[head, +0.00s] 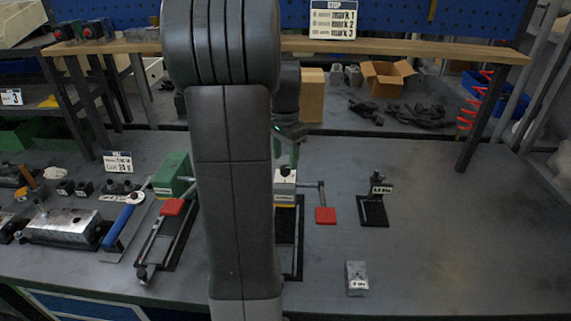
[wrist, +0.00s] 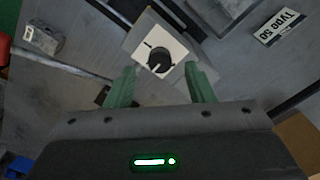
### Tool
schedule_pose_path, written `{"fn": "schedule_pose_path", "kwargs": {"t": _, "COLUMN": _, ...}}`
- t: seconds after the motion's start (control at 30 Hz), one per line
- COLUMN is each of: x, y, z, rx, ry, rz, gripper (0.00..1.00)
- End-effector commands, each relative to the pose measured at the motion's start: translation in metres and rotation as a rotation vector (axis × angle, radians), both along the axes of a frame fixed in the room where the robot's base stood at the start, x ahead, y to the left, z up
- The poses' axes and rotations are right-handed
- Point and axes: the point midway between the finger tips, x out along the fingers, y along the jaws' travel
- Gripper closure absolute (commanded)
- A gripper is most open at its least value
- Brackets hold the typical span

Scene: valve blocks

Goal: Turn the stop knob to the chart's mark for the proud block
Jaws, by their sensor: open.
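The stop knob (wrist: 159,60) is a round black knob on a white dial plate (wrist: 174,47) with dark marks, in the wrist view. My gripper (wrist: 160,86) is open, its two green fingers apart on the near side of the knob, holding nothing. Whether they touch the dial housing is unclear. In the head view my gripper (head: 289,134) is partly hidden by my arm, above a pale block (head: 285,185) with a small dark knob on top. The STOP chart (head: 333,20) lists mark 1, mark 2 and mark 3; its row names are too small to read surely. I cannot tell which block is proud.
A green block (head: 174,174) with a red-ended lever stands left. A red pad (head: 325,215) sits right of the pale block. A labelled stand (head: 375,205) and a small grey block (head: 357,278) stand further right. The bench's right side is clear.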

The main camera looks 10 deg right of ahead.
Motion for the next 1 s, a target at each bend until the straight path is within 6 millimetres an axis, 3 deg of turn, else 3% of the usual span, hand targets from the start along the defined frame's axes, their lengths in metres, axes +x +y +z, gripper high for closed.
{"fn": "schedule_pose_path", "kwargs": {"t": 0.2, "x": 0.000, "y": 0.000, "z": -0.026, "rx": 0.000, "ry": 0.001, "rz": 0.000, "gripper": 0.51}}
{"fn": "schedule_pose_path", "kwargs": {"t": 0.57, "x": 0.000, "y": 0.000, "z": -0.032, "rx": 0.000, "ry": 0.000, "rz": -0.001, "gripper": 0.51}}
{"fn": "schedule_pose_path", "kwargs": {"t": 0.8, "x": 0.000, "y": 0.000, "z": -0.032, "rx": 0.000, "ry": 0.000, "rz": -0.001, "gripper": 0.94}}
{"fn": "schedule_pose_path", "kwargs": {"t": 1.0, "x": 0.000, "y": 0.000, "z": -0.031, "rx": 0.000, "ry": 0.000, "rz": 0.006, "gripper": 0.96}}
